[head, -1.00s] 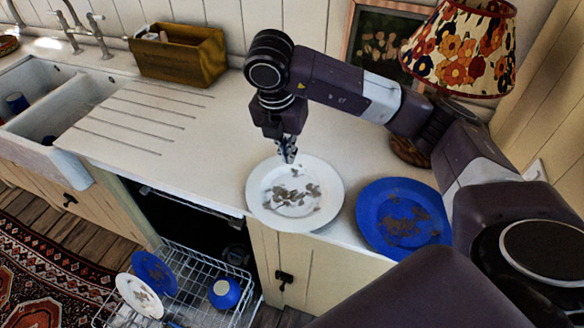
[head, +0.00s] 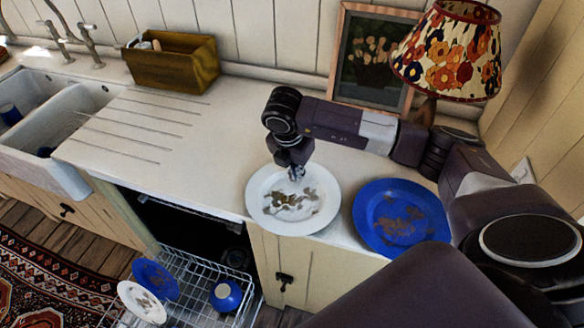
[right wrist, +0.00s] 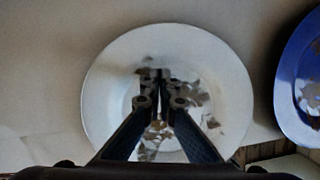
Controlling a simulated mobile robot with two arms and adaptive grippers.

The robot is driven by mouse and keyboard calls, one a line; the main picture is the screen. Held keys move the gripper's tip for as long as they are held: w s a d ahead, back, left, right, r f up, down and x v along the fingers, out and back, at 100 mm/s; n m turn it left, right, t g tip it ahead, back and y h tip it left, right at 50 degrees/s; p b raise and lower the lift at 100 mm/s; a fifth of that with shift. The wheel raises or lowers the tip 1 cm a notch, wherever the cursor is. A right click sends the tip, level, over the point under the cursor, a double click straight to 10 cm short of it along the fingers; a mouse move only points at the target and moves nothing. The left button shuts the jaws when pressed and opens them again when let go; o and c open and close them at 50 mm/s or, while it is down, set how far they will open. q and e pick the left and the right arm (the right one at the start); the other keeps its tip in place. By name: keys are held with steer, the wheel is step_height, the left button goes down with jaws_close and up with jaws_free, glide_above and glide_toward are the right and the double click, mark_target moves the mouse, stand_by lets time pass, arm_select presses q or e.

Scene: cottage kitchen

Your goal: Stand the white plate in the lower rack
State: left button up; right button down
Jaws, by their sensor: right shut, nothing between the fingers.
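The white plate (head: 265,213), smeared with brown food scraps, lies flat on the counter near its front edge. My right gripper (head: 296,177) is shut and empty, pointing down over the far part of this plate. In the right wrist view, the closed fingers (right wrist: 155,80) cover the middle of the white plate (right wrist: 108,75); I cannot tell whether they touch it. The lower rack (head: 205,262) is pulled out below the counter. It holds another white plate (head: 140,300), a blue plate (head: 155,278) and a blue bowl (head: 226,294). My left gripper is not in view.
A dirty blue plate (head: 375,225) lies just right of the white plate, also in the right wrist view (right wrist: 288,95). A wooden box (head: 170,65), a framed picture (head: 368,62) and a lamp (head: 450,52) stand at the back. The grooved counter left of the plate is clear.

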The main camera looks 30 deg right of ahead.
mark_target(305, 170)
steer(key=shift+w+d, duration=0.4)
steer(key=shift+d, duration=0.35)
steer(key=shift+f, duration=0.1)
steer(key=shift+w+d+f+b, duration=0.15)
steer(key=shift+w+d+b, duration=0.1)
steer(key=shift+d+b, duration=0.25)
steer(key=shift+w+d+b, duration=0.1)
steer(key=shift+d+b, duration=0.1)
steer(key=shift+b, duration=0.1)
steer(key=shift+d+r, duration=0.1)
steer(key=shift+r, duration=0.1)
steer(key=shift+f, duration=0.1)
